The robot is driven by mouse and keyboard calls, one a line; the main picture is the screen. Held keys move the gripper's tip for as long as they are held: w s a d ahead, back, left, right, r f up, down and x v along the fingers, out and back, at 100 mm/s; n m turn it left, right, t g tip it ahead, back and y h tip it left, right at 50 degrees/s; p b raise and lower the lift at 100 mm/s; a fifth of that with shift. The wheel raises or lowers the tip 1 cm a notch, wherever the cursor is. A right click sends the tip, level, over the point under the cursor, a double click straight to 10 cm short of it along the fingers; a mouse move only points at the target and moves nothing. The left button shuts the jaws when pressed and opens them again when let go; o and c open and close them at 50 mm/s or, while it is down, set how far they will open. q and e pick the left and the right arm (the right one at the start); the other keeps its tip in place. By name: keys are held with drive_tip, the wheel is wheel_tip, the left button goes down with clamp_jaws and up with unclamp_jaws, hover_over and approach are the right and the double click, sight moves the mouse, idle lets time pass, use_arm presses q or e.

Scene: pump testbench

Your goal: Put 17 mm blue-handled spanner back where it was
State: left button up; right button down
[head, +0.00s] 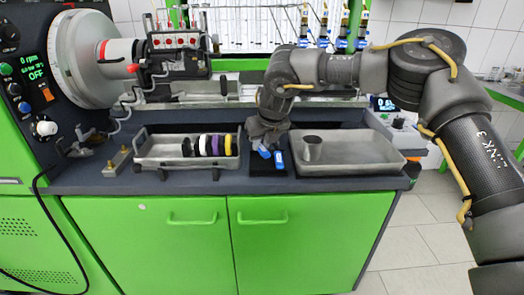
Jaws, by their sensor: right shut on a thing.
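My right gripper (267,140) reaches down from the right arm over a small dark mat (268,170) between two metal trays. It is shut on a blue-handled spanner, at or just above the mat. Two blue pieces show just below the gripper: one on the left (264,152) and one on the right (279,160). I cannot tell which of them is in the jaws, and no size marking is readable. The gripper hides most of the spanner. My left gripper is not in view.
The left tray (150,158) holds several black, white, yellow and purple rings. A brass-coloured fitting (118,160) stands left of the trays. A round pump housing (90,60) and control panel are at far left.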

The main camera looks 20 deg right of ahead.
sight(263, 149)
wheel_tip(263, 149, down, 3)
drive_tip(key=shift+w+d+r, duration=0.1)
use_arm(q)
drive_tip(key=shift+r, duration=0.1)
use_arm(e)
drive_tip(key=shift+f, duration=0.25)
drive_tip(key=c, duration=1.3)
unclamp_jaws()
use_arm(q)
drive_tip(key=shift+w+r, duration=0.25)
use_arm(e)
drive_tip(key=shift+o, duration=0.2)
